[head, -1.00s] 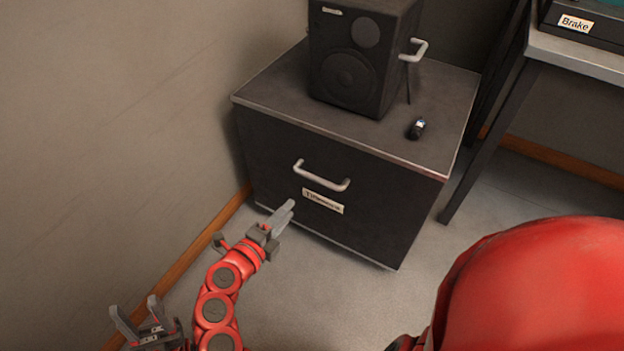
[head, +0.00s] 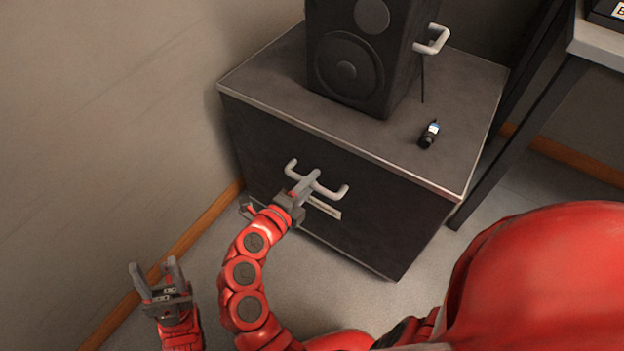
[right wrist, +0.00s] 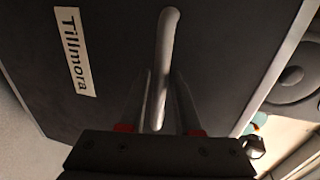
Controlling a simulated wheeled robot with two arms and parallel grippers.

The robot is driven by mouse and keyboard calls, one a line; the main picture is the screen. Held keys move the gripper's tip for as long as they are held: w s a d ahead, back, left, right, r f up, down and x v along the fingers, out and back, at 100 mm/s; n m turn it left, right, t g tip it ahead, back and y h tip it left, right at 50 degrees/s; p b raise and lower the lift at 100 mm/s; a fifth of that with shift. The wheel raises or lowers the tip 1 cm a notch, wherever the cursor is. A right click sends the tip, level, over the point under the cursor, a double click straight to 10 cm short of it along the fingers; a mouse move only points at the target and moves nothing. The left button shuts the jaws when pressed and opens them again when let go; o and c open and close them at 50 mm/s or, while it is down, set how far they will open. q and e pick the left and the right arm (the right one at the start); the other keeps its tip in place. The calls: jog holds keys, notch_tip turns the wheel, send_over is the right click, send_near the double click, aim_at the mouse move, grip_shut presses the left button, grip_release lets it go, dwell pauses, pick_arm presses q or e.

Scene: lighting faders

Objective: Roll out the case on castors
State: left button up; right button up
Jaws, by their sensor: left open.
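The case (head: 365,235) is a dark box with a grey top, standing on the floor near the left wall. Its castors are not visible. A pale bar handle (head: 328,191) is on its front above a white label (head: 325,208), which reads "Tillmora" in the right wrist view (right wrist: 74,50). My right gripper (head: 308,182) is at the handle. In the right wrist view its fingers (right wrist: 160,105) lie on either side of the bar, with a narrow gap visible. My left gripper (head: 155,272) is open and empty, low at the left, away from the case.
A black speaker (head: 350,65) with its own handle (head: 434,42) and a small dark object (head: 429,134) stand on the case top. A table (head: 600,45) with dark legs is to the right. Bare floor (head: 315,270) lies in front of the case.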

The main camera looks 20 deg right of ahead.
grip_shut()
dwell(1.4)
